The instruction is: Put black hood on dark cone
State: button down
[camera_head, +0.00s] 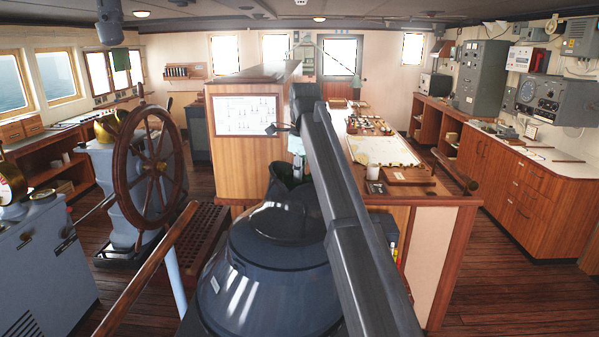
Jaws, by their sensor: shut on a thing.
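The dark cone (240,285) fills the bottom centre, wide and glossy, narrowing upward. A black hood shape (283,188) with an uneven upper edge shows at the cone's top, just left of my arm. I cannot tell whether it is seated on the cone or held just above it. My arm rises from the bottom right across the cone's right side to a dark joint above the hood. My gripper is not clearly visible; the arm hides the area around the hood's right side.
A wooden steering wheel (150,165) on a grey pedestal stands left. A wooden handrail (150,268) runs beside the cone. Behind are a wood cabinet with a posted sheet (245,115) and a chart table (385,152). Open plank floor (500,275) lies right.

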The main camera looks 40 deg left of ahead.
jog(key=c, duration=1.2)
grip_release()
jog(key=shift+c, duration=0.2)
jog(key=shift+r, duration=0.1)
notch_tip(320, 180, up, 12)
jog(key=d+b, duration=0.1)
jog(key=shift+s+d, duration=0.25)
jog(key=shift+s, duration=0.15)
jog(key=shift+d, duration=0.1)
